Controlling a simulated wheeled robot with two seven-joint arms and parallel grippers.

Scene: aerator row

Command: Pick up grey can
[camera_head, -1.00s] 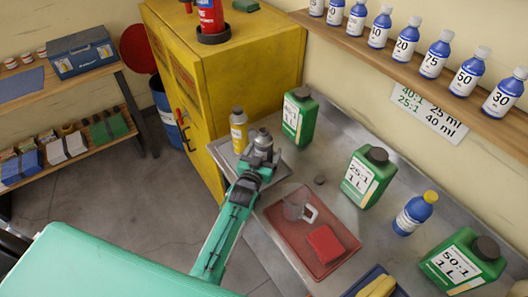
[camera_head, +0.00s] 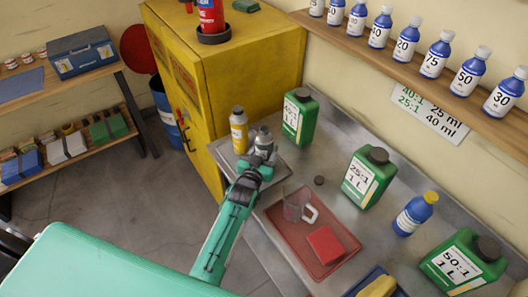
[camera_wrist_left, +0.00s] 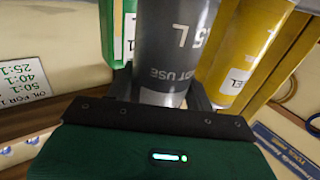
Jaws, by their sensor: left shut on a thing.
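The grey can (camera_head: 264,144) is at the far left end of the metal bench, just right of a yellow can (camera_head: 239,132). My left gripper (camera_head: 256,162) is shut on the grey can. In the left wrist view the grey can (camera_wrist_left: 175,50) fills the space between the jaws, upside down in that picture, with white lettering on its side. The yellow can (camera_wrist_left: 245,55) is close beside it there. The grey can's base is hidden in the head view, so I cannot tell whether it touches the surface. My right gripper is not in view.
A green jug (camera_head: 299,117) stands close right of the cans. A red tray (camera_head: 279,217) holds a clear measuring cup (camera_head: 299,207) and a red block (camera_head: 325,244). More jugs and a blue bottle (camera_head: 415,213) stand right. A yellow cabinet (camera_head: 240,75) is behind.

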